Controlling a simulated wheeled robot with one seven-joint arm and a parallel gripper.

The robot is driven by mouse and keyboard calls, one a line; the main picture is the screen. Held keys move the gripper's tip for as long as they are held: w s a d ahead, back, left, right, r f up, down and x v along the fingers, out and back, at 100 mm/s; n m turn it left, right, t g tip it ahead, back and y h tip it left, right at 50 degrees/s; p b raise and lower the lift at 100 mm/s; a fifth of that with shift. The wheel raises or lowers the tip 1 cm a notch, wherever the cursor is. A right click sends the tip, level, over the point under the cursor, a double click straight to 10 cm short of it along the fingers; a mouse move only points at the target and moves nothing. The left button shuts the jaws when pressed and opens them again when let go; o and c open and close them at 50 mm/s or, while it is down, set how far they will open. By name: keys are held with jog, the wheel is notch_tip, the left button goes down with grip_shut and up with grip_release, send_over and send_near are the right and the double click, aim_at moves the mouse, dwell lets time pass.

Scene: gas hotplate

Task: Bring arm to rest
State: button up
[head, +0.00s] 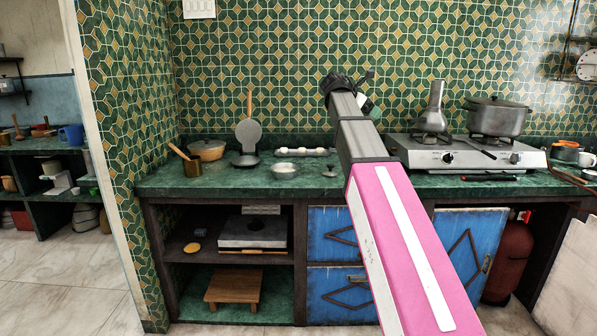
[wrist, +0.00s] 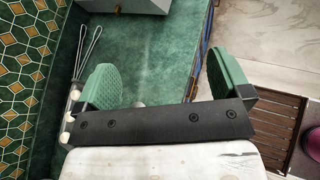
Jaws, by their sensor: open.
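My arm reaches forward and up across the right middle of the head view. My gripper, at its far end, is seen there only in part, and its fingers cannot be made out. In the wrist view my gripper (wrist: 162,85) is open, its two green pads wide apart with nothing held between them. The green countertop (wrist: 150,62) lies below and beyond the pads. In the head view the countertop (head: 225,178) runs along the tiled wall, and the arm passes in front of it.
The gas hotplate (head: 440,157) stands right of my arm, with a lidded pot (head: 497,119) on it. Blue cabinet doors (head: 329,232) and a red cylinder (head: 508,262) are below.

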jog(key=s+a+f+m+g+y, duration=0.1)
jog(key=s+f+m+y, duration=0.25)
jog(key=f, duration=1.35)
jog(key=s+a+f+m+g+y, duration=0.15)
jog(key=s+f+m, duration=0.3)
jog(key=f, duration=1.25)
jog(key=s+a+f+m+g+y, duration=0.1)
jog(key=s+f+m+y, duration=0.2)
jog(key=s+f+m, duration=0.3)
jog(key=s+a+f+m+g+y, duration=0.2)
jog(key=s+f+m, duration=0.5)
jog(key=s+f, duration=0.6)
notch_tip(320, 180, down, 6)
jog(key=shift+s+r+y, duration=0.15)
jog(key=shift+s+y, duration=0.05)
jog(key=shift+y, duration=0.2)
